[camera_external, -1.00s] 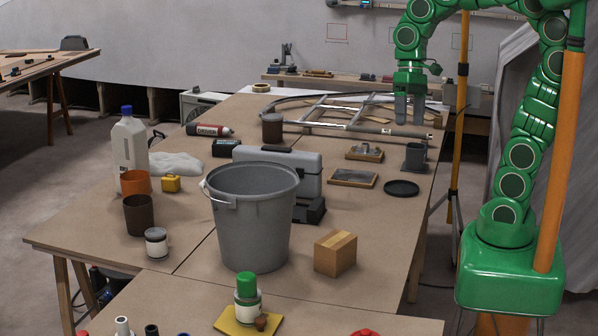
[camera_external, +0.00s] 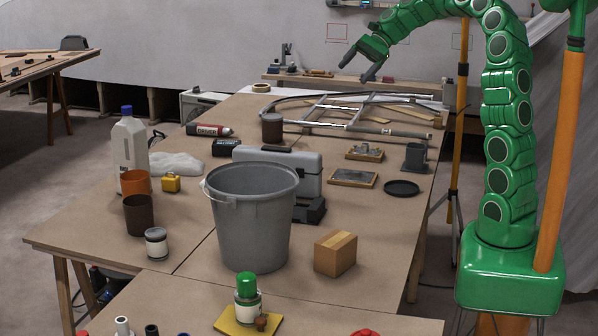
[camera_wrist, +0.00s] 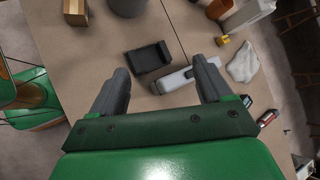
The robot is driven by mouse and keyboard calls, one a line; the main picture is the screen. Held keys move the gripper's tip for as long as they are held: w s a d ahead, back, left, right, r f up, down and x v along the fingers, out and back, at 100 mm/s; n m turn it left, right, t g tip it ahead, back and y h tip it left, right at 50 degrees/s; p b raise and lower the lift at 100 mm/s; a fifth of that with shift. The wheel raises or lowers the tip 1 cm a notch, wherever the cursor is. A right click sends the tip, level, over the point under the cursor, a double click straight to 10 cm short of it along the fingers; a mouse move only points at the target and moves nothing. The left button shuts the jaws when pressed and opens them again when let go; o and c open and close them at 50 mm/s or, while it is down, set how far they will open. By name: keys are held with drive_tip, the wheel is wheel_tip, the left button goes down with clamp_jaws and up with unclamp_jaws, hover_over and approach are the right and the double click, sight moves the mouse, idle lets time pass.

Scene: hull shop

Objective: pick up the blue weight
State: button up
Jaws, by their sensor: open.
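I cannot make out a blue weight in either view; it may be hidden behind something or too small to tell. My gripper (camera_external: 358,69) is open and empty, high above the far part of the workbench (camera_external: 375,245), tilted with its fingers pointing down and left. In the wrist view my gripper (camera_wrist: 162,70) has its two grey fingers wide apart with nothing between them. Below it lie a black open tray (camera_wrist: 149,62) and a grey case (camera_wrist: 176,80).
A large grey bucket (camera_external: 250,225) stands mid-bench, before the grey case (camera_external: 309,170). A yellow block-like item (camera_external: 171,183), brown box (camera_external: 335,254), white jug (camera_external: 130,147) and metal frame (camera_external: 352,112) surround it. Small items sit on a rear bench (camera_external: 350,82).

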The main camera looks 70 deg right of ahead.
drive_tip(key=s+d+f+m+t+h, duration=0.1)
drive_tip(key=s+d+m+t, duration=0.3)
drive_tip(key=d, duration=0.9)
drive_tip(key=s+d+f+m+t+h, duration=0.15)
drive_tip(key=d+m, duration=0.35)
drive_tip(key=d, duration=0.8)
drive_tip(key=s+d+f+m+t+h, duration=0.1)
drive_tip(key=s+d+f+m+h, duration=0.25)
drive_tip(key=s+d, duration=0.65)
drive_tip(key=s+d+f+m+h, duration=0.2)
drive_tip(key=s+d+m, duration=0.3)
drive_tip(key=s+d, duration=0.45)
drive_tip(key=f, duration=0.9)
drive_tip(key=w+d+f, duration=0.1)
drive_tip(key=f, duration=0.9)
drive_tip(key=d+f, duration=0.1)
drive_tip(key=f, duration=0.9)
drive_tip(key=shift+w+f, duration=0.4)
drive_tip(key=shift+f, duration=0.2)
drive_tip(key=shift+r+x, duration=0.15)
drive_tip(key=shift+x, duration=1.7)
drive_tip(key=shift+r+x, duration=0.1)
drive_tip(key=shift+x, duration=1.7)
drive_tip(key=shift+w+d, duration=0.1)
drive_tip(key=shift+w, duration=0.05)
